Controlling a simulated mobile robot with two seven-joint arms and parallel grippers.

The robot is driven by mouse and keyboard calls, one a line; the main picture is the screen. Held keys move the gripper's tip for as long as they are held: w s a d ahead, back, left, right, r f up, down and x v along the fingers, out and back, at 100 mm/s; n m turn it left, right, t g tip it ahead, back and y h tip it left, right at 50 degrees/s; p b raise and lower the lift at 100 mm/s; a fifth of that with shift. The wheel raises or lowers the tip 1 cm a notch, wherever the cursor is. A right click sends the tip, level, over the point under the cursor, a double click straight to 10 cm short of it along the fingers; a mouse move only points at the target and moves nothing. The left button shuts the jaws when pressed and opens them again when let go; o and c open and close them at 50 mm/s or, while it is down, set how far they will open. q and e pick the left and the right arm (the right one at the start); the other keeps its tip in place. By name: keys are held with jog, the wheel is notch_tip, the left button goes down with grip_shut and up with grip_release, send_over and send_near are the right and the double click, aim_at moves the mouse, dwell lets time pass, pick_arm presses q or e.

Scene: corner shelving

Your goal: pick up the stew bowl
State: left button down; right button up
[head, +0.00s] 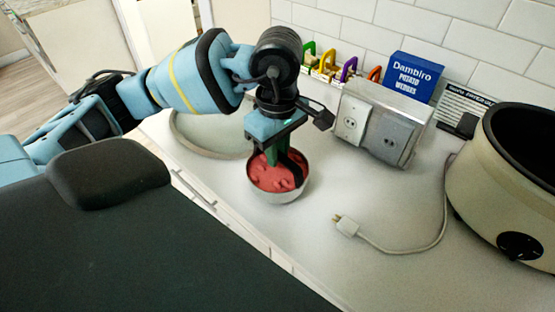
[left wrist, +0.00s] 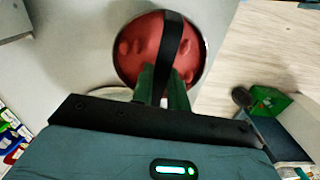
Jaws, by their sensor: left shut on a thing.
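The stew bowl (head: 279,179) is a round metal bowl filled with red, lumpy stew, on or just above the white counter in the middle of the head view. In the left wrist view, the stew bowl (left wrist: 140,48) is at the top centre. My left gripper (head: 285,165) points down over it and is shut on it. In the left wrist view, the fingers of my left gripper (left wrist: 165,75) reach the bowl's near side, and a dark strip crosses the stew. I cannot tell whether the bowl's base touches the counter. My right gripper is not in view.
A round plate or tray (head: 205,140) lies behind the bowl to the left. Outlet boxes (head: 375,125) and a blue Dambiro box (head: 411,78) stand by the tiled wall. A large cooker (head: 505,185) is at right; its plug (head: 345,225) lies on the otherwise clear front counter.

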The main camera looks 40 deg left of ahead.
pick_arm(q)
jog(key=shift+r, duration=0.15)
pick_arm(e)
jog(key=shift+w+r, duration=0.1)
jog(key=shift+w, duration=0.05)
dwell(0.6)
